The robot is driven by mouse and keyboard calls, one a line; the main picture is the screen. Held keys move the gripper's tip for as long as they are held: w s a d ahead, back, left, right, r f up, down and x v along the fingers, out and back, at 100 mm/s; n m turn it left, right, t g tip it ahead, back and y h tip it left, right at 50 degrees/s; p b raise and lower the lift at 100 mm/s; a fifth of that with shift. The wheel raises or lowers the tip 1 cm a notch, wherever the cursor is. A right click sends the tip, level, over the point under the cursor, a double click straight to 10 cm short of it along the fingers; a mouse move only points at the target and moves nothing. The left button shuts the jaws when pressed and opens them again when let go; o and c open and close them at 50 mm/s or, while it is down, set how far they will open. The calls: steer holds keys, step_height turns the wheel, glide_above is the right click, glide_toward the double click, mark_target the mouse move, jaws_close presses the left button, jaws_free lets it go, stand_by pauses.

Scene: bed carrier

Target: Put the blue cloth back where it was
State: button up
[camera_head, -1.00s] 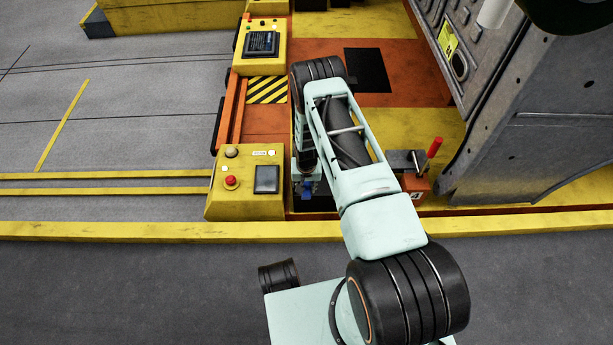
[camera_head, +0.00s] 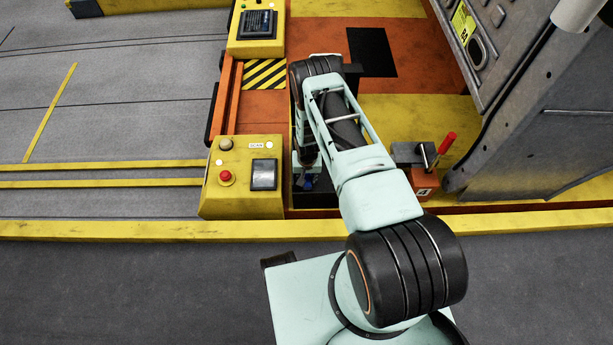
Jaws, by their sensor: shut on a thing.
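My gripper (camera_head: 306,175) is small in the head view, pointing down below my forearm, just right of the yellow control box. It is shut on the blue cloth (camera_head: 308,183), of which only a small dark blue bit shows at the fingertips. The cloth hangs over a dark recess (camera_head: 312,200) between the control box and my arm. My arm hides part of this area, and I cannot tell whether the cloth touches anything below.
A yellow control box (camera_head: 243,180) with a red button (camera_head: 226,177) stands close left of the gripper. An orange block marked 4 with a red-handled lever (camera_head: 446,143) is to the right. A tall grey machine wall (camera_head: 545,120) closes the right side. Grey floor (camera_head: 110,120) lies open at left.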

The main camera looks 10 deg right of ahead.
mark_target(307, 182)
steer(key=shift+f, duration=0.6)
steer(key=shift+r, duration=0.1)
steer(key=o, duration=0.8)
steer(key=shift+c, duration=0.2)
step_height(307, 182, up, 12)
steer(key=s+p, duration=0.1)
steer(key=p, duration=0.4)
steer(key=shift+s, duration=0.25)
steer(key=shift+a, duration=0.1)
